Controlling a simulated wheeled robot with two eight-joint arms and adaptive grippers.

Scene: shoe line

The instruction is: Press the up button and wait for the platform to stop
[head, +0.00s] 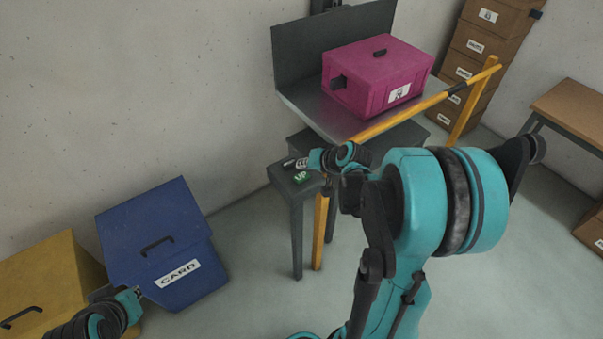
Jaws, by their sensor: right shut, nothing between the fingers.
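The green up button (301,177) sits on top of a narrow grey stand (285,184) in front of the platform. My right gripper (291,162) is shut and empty, its tip just above and behind the green button in the picture. I cannot tell whether it touches anything on the stand. The grey metal platform (310,102) is behind, carrying a magenta box (375,75) with a black handle and a white label. My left gripper (138,291) is at the lower left, in front of the blue bin; its fingers are too small to read.
A yellow barrier rail (408,115) runs along the platform's near side. A blue bin (155,235) marked CARD and a yellow bin (45,280) stand at the lower left. Stacked brown boxes (480,45) and a wooden-topped table (575,108) are at the right.

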